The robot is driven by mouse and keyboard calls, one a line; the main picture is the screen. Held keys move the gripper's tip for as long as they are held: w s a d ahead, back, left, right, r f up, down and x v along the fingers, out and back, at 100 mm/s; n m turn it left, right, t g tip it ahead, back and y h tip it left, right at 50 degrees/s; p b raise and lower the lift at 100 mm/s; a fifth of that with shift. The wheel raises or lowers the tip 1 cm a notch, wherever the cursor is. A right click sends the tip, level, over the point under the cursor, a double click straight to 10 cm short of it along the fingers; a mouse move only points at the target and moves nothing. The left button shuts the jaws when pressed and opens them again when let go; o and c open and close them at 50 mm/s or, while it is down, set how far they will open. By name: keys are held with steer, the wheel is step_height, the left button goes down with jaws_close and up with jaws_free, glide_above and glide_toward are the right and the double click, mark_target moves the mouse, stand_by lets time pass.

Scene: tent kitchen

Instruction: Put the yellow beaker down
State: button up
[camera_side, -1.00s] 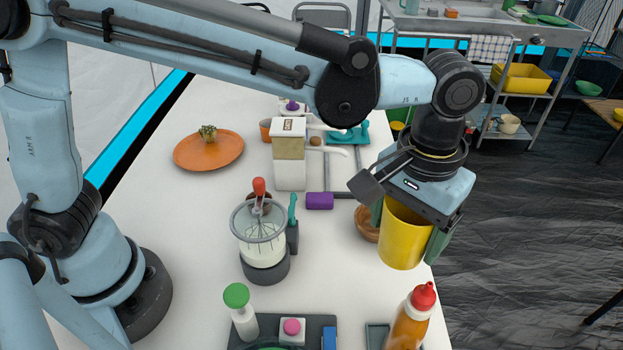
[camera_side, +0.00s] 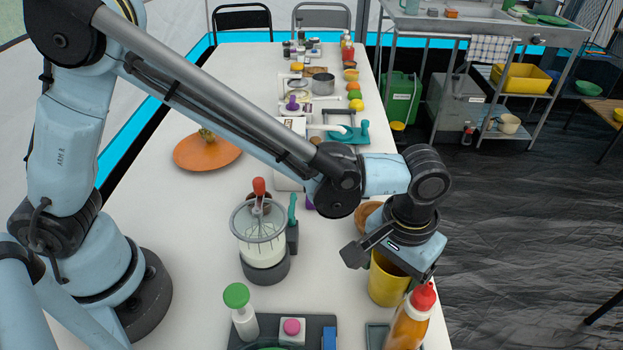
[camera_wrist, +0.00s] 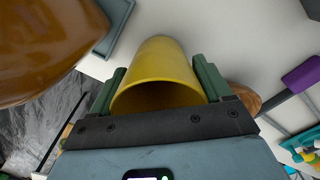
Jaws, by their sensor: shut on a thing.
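The yellow beaker (camera_side: 387,284) is upright in my gripper (camera_side: 392,276), near the right edge of the white table (camera_side: 212,215). The wrist view shows the beaker (camera_wrist: 157,68) between my gripper's two green fingers (camera_wrist: 158,85), which are shut on it. In the side view my wrist hides the beaker's rim. The beaker is low, close behind the orange sauce bottle; I cannot tell whether its base touches the table.
The orange sauce bottle (camera_side: 409,322) with a red cap stands close in front of the beaker. A wooden bowl (camera_side: 366,214) is behind it. A blender-like jar (camera_side: 263,243) stands to the left. A dark tray (camera_side: 317,325) with small items lies at the front.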

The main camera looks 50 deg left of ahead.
steer(key=shift+f, duration=0.15)
steer(key=o, duration=1)
step_height(320, 180, up, 12)
steer(key=s+a+t, duration=0.1)
steer(key=a+t, duration=0.1)
steer(key=a, duration=0.7)
steer(key=s+a+t, duration=0.1)
steer(key=a+t, duration=0.1)
steer(key=a, duration=0.7)
steer(key=s+a+t, duration=0.1)
steer(key=a+t, duration=0.2)
steer(key=a, duration=0.6)
steer(key=shift+s+a+f, duration=0.25)
steer(key=shift+s, duration=0.05)
